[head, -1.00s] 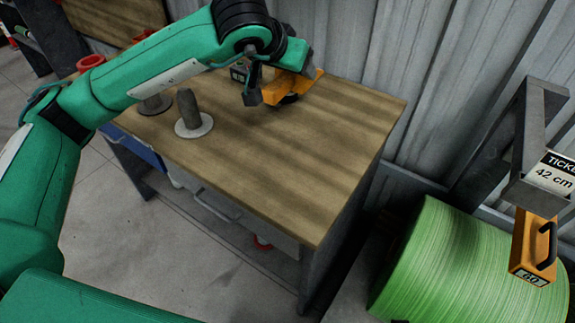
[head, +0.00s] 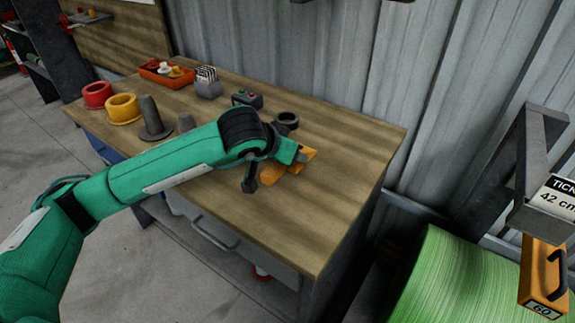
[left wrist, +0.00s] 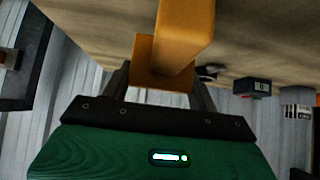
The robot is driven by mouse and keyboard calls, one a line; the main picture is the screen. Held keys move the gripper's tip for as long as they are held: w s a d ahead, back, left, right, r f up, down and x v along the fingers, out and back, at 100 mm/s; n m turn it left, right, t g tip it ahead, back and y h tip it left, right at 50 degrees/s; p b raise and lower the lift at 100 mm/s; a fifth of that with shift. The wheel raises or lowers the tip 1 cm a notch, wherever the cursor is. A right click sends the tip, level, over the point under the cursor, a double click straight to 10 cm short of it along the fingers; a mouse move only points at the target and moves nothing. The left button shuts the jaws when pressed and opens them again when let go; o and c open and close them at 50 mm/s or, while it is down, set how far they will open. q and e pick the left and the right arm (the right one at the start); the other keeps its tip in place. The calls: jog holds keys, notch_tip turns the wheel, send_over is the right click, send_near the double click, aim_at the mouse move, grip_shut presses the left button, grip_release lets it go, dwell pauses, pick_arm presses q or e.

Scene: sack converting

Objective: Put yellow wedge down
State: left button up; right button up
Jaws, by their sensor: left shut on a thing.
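The yellow wedge (head: 303,154) is an orange-yellow piece held in my left gripper (head: 288,165) over the right half of the wooden bench top (head: 330,200). The arm partly covers it in the head view. In the left wrist view the wedge (left wrist: 186,30) stands out from between the two dark fingers of my left gripper (left wrist: 160,82), which is shut on it. The bench top is close beyond it. I cannot tell whether the wedge touches the wood. My right gripper is not in view.
A dark ring (head: 287,120) and a button box (head: 246,98) lie behind the wedge. Bench space right of the wedge is clear. A green roll (head: 455,280) is beyond the right edge.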

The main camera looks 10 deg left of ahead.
pick_arm(q)
jog(key=shift+f, duration=2.1)
jog(key=shift+f, duration=0.15)
jog(key=o, duration=1.2)
jog(key=shift+r, duration=0.2)
